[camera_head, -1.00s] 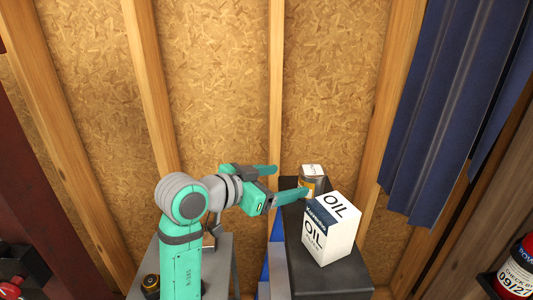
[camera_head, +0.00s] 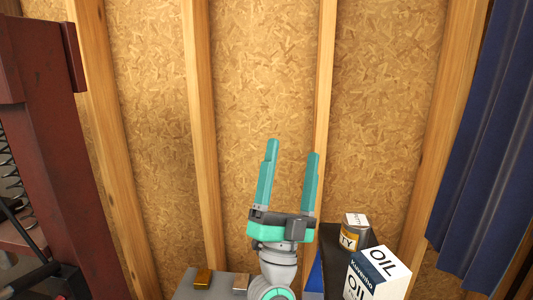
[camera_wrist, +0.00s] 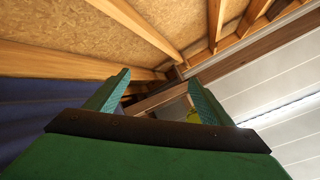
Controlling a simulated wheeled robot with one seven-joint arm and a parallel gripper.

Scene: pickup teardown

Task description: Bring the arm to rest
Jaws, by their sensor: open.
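My gripper (camera_head: 292,155) is at the lower middle of the head view. Its two teal fingers point upward and stand wide apart, with nothing between them. It is in front of the chipboard wall, left of the cans and boxes on the dark stand. In the wrist view my gripper (camera_wrist: 155,88) is also open and empty, facing the upper wall and the white roof panels. Most of my arm is below the picture edge.
A white and blue oil box (camera_head: 377,272) and a can with a yellow label (camera_head: 352,232) stand on a dark surface (camera_head: 335,284) to the right. A grey surface (camera_head: 213,286) holds small items. A red metal frame (camera_head: 55,150) stands left; a blue corrugated sheet (camera_head: 490,150) hangs right.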

